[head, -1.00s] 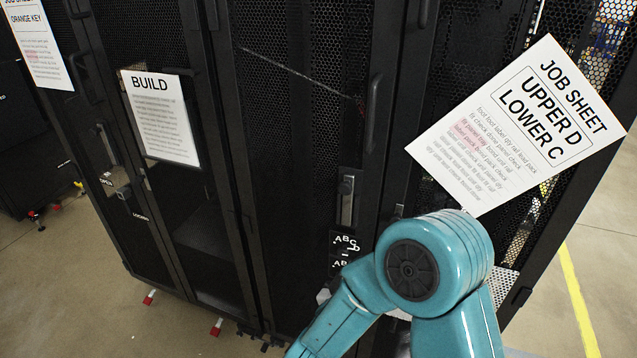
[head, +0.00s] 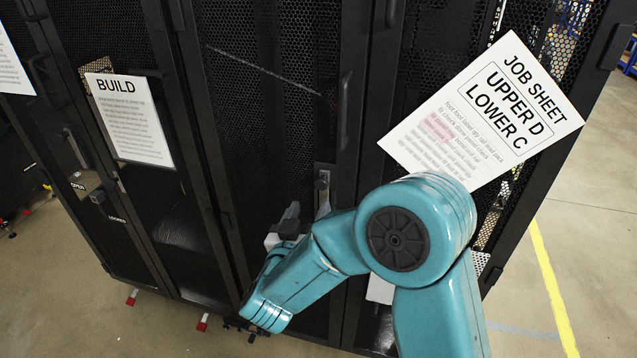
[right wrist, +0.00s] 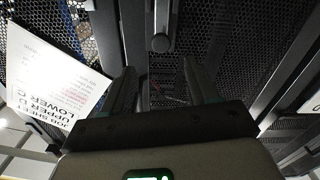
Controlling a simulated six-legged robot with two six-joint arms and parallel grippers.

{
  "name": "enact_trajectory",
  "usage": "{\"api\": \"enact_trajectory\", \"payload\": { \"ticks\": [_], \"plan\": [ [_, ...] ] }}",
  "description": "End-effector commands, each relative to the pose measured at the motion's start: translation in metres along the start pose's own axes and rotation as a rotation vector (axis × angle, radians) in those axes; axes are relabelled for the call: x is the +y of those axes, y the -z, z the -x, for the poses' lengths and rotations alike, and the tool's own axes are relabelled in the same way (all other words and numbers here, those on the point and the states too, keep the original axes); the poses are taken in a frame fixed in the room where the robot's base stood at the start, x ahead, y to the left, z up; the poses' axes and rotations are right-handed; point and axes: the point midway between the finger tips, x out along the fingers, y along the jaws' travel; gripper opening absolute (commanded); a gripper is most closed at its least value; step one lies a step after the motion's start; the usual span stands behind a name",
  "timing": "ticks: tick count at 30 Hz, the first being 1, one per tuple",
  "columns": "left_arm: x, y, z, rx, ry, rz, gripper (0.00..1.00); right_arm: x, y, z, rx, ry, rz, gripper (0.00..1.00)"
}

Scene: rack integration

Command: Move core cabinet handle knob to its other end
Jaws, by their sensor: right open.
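A metal handle plate (head: 322,190) with a dark knob (head: 321,181) near its upper end is on the black cabinet door right of the BUILD sheet. No label naming the core cabinet is readable. My right gripper (head: 290,218) is just left of and below this plate, partly hidden by my arm. In the right wrist view, my open right gripper (right wrist: 163,85) has empty space between its fingers. A handle bar with a round dark end (right wrist: 160,43) shows beyond the fingertips, apart from them. My left gripper is not in view.
Another handle knob (head: 97,196) is at the left, between OPEN and LOCKED labels. A BUILD sheet (head: 130,120) and a tilted job sheet (head: 480,120) reading UPPER D, LOWER C hang on the mesh doors. Floor with a yellow line (head: 552,285) is clear at right.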

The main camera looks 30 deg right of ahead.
Motion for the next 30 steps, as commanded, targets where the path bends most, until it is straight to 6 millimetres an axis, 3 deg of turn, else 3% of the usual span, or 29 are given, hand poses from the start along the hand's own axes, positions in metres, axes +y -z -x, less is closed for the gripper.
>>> {"api": "enact_trajectory", "payload": {
  "ticks": [3,10,15,23,24,29,30],
  "plan": [
    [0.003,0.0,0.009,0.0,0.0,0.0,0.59,0.001,0.002,-0.031,-0.001,-0.005,0.002,0.59],
    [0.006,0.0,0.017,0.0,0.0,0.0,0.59,-0.001,0.001,-0.072,-0.001,0.001,0.002,0.59],
    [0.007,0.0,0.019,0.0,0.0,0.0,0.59,-0.002,0.001,-0.085,0.0,0.002,0.002,0.59],
    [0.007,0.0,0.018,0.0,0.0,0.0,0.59,-0.002,0.0,-0.087,0.001,0.003,0.001,0.59],
    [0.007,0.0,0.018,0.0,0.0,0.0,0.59,-0.002,0.0,-0.086,0.001,0.003,0.001,0.55],
    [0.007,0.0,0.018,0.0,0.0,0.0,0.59,-0.002,0.0,-0.086,0.001,0.003,0.001,0.03],
    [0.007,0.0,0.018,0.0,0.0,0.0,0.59,-0.002,0.0,-0.086,0.001,0.003,0.001,0.0]
  ]
}}
